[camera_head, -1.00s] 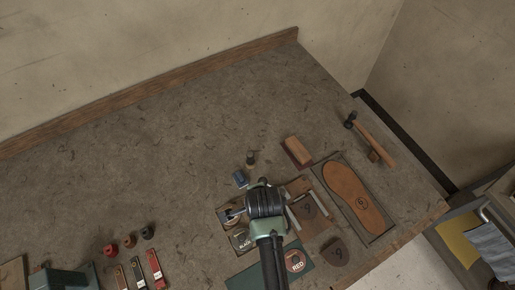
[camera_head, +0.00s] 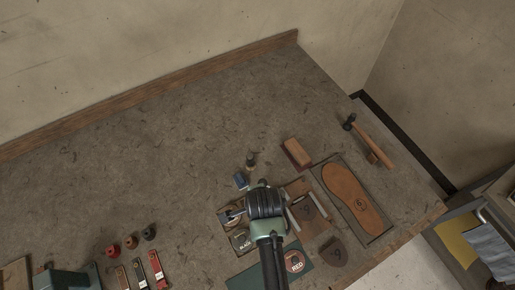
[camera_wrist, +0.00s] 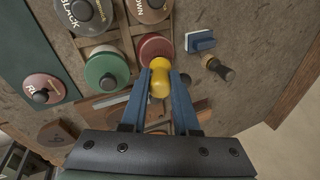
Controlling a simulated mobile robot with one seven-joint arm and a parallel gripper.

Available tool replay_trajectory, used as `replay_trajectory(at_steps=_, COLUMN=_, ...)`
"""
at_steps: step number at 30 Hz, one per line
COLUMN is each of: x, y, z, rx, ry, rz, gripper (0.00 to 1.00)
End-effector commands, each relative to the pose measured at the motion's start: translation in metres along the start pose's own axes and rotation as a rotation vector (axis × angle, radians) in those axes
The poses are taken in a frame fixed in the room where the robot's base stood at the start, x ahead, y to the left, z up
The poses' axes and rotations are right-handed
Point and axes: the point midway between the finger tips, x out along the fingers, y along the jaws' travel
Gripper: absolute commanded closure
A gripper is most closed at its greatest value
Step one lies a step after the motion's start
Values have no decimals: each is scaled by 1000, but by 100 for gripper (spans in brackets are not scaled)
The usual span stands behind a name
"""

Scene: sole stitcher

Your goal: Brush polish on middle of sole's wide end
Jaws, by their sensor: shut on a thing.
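The tan sole (camera_head: 345,186), marked with a circled 6, lies flat on a dark mat (camera_head: 384,226) at the right of the bench in the head view. My gripper (camera_wrist: 160,84) has blue fingers shut on a yellow knob (camera_wrist: 160,78) in the wrist view. What lies below the knob is hidden, so I cannot tell whether it is lifted. The gripper is left of the sole; in the head view my wrist hides its fingertips. Polish tins marked BLACK (camera_wrist: 72,20), BROWN (camera_wrist: 150,8) and RED (camera_wrist: 42,88) show in the wrist view, with a green disc (camera_wrist: 100,75) and a red disc (camera_wrist: 153,45).
A wooden brush (camera_head: 297,153), a hammer (camera_head: 375,143), a blue block (camera_head: 240,180) and a small dark-handled tool (camera_head: 251,160) lie around the gripper. A dark piece marked 9 (camera_head: 334,254) lies near the front edge. The back of the bench is clear.

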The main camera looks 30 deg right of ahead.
Motion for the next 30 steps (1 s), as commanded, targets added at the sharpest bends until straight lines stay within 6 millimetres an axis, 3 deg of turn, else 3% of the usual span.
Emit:
replay_trajectory(at_steps=1, x=-9, y=-4, z=0, rx=0, ry=0, rz=-1, gripper=100)
replay_trajectory(at_steps=21, x=-57, y=-21, z=-3, rx=0, ry=0, rz=-4, gripper=100)
replay_trajectory(at_steps=30, x=-57, y=-21, z=-3, rx=0, ry=0, rz=-4, gripper=100)
